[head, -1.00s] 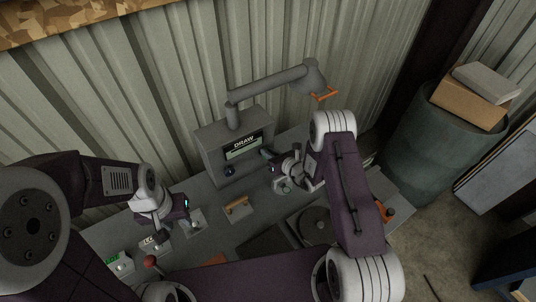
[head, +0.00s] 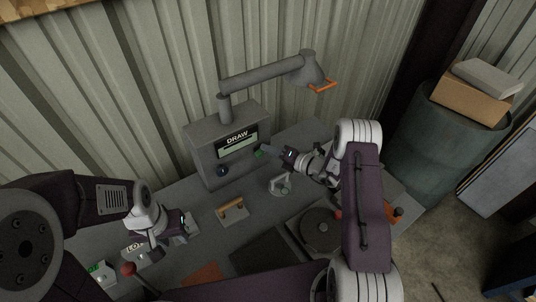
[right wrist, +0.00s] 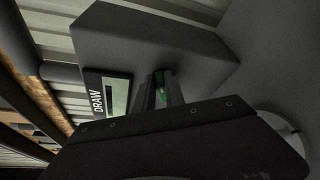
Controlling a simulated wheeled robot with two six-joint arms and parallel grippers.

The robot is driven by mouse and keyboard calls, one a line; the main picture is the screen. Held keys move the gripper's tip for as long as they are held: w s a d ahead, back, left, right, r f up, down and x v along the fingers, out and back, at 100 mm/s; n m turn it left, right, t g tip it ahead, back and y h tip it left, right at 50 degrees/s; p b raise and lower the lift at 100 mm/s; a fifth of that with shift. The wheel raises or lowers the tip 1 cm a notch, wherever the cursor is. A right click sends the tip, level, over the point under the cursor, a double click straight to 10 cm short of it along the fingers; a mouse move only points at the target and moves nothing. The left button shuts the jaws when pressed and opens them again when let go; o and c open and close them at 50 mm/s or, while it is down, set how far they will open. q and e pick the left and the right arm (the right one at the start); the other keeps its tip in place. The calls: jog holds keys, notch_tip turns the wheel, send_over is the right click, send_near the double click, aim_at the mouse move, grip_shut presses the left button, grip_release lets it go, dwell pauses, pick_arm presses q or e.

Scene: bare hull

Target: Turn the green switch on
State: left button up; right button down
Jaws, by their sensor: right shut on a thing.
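The green switch (head: 259,153) is a small green part on the front right of the grey box marked DRAW (head: 204,160). My right gripper (head: 269,151) reaches it from the right, with its fingers at the box front. In the right wrist view, green (right wrist: 161,98) shows between the two fingers, which are shut on it; the fingers and wrist body hide most of it, so its position cannot be read. My left gripper (head: 160,242) hangs over the left of the bench, apart from the box; its fingers are too small and dark to judge.
A dark knob (head: 222,171) sits at the box's lower left. An orange-handled plate (head: 233,212), a grey ring fitting (head: 280,185), a round disc (head: 321,229) and a red-knobbed lever (head: 128,269) are on the bench. A lamp arm (head: 265,80) rises above the box.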

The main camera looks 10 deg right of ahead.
jog(key=shift+d+f+m+t+y+b, duration=0.15)
jog(key=shift+f+m+y+b, duration=0.2)
jog(key=shift+m+b, duration=0.4)
jog(key=shift+f+m+t+y+b, duration=0.15)
jog(key=shift+m+y+b, duration=0.35)
jog(key=shift+m, duration=0.45)
jog(key=shift+w, duration=0.1)
jog(key=c, duration=1.4)
grip_release()
jog(key=shift+r, duration=0.1)
